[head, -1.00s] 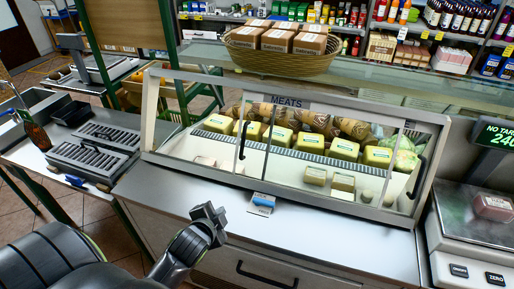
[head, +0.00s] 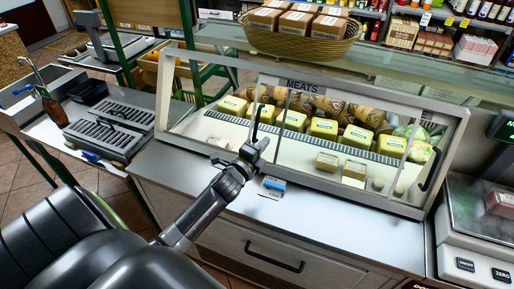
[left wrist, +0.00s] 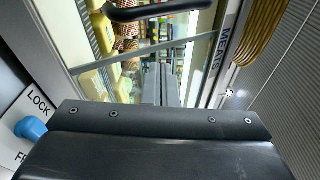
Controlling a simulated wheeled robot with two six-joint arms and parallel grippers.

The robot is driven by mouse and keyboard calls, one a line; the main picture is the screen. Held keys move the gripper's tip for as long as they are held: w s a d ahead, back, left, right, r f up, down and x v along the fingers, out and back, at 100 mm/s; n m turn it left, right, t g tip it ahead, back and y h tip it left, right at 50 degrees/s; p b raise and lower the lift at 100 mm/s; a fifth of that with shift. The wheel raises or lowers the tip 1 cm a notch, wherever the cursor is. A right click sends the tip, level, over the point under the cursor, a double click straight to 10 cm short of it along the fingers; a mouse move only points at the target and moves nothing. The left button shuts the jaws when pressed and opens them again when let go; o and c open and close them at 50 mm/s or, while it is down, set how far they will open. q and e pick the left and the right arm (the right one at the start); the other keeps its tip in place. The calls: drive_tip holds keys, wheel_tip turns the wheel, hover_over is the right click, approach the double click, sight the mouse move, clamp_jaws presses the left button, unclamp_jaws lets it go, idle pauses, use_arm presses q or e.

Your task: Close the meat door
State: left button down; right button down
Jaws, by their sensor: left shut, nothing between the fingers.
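The meat case (head: 330,197), under a MEATS sign (head: 303,86), has glass door panels with thin metal frames. Two upright frame edges stand close together left of its middle, and the stretch to their left looks uncovered. A dark upright handle (head: 256,122) shows near these edges, and another dark handle (head: 431,170) is at the right end. My left gripper (head: 252,152) is shut and empty in front of the case front. In the left wrist view its fingers (left wrist: 161,84) point toward the glass, with a dark handle (left wrist: 155,12) apart from them. My right gripper is out of view.
A basket of boxes (head: 290,42) stands on top of the case. Scales (head: 480,222) are at the right; a slotted metal tray (head: 107,132) is at the left.

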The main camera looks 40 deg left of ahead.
sight(267, 123)
use_arm(q)
drive_tip(key=w, duration=0.5)
drive_tip(key=shift+a, duration=0.2)
drive_tip(key=a, duration=0.1)
drive_tip(key=s+a, duration=0.1)
drive_tip(key=a, duration=0.1)
drive_tip(key=shift+s, duration=0.1)
drive_tip(key=shift+s+a+r+p, duration=0.1)
drive_tip(key=shift+s+a+p, duration=0.1)
drive_tip(key=shift+a+p, duration=0.1)
drive_tip(key=shift+a, duration=0.15)
